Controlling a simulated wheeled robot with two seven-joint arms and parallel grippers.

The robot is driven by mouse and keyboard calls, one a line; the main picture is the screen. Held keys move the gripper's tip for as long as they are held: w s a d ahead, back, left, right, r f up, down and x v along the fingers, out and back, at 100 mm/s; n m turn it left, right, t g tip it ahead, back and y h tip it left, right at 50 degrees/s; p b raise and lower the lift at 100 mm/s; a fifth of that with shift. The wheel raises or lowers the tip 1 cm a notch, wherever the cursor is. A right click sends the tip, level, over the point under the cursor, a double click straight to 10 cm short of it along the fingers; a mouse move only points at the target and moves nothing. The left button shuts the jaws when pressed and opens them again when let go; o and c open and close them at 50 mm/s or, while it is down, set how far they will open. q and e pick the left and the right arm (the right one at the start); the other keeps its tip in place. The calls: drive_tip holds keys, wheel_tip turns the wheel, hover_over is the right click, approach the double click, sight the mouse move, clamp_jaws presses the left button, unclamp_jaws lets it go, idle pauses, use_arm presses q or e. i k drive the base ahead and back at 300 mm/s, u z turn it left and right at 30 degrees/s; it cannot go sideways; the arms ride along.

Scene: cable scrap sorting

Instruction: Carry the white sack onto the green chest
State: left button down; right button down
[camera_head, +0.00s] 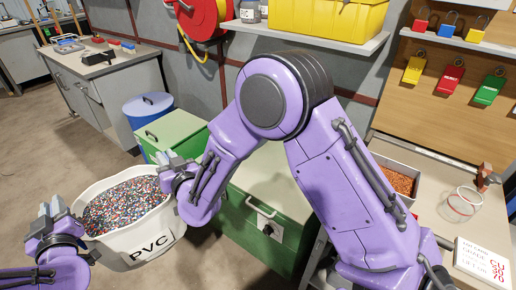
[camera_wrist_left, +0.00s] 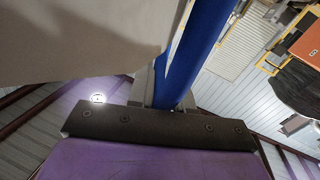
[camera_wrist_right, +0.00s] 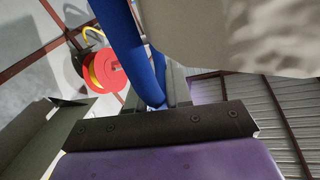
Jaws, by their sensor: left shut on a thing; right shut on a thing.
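The white sack (camera_head: 150,238), marked PVC and filled with multicoloured granules, hangs upright between my grippers at the lower left of the head view. My left gripper (camera_head: 53,214) is shut on its left side and my right gripper (camera_head: 172,165) on its right side. A blue strap runs into the jaws in the left wrist view (camera_wrist_left: 180,75) and the right wrist view (camera_wrist_right: 135,60), beside the pale sack cloth. The green chest (camera_head: 262,236), with a handle and latch on its front, stands right of the sack, partly hidden by my right arm.
A green box (camera_head: 170,132) and a blue bin (camera_head: 148,108) stand behind the sack. At right a bench carries a tray of copper-coloured granules (camera_head: 397,181), a glass jar (camera_head: 461,204) and a sign (camera_head: 483,262). Open floor lies at left.

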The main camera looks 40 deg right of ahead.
sight(273, 159)
drive_tip(key=i, duration=1.8)
drive_tip(key=z, duration=2.5)
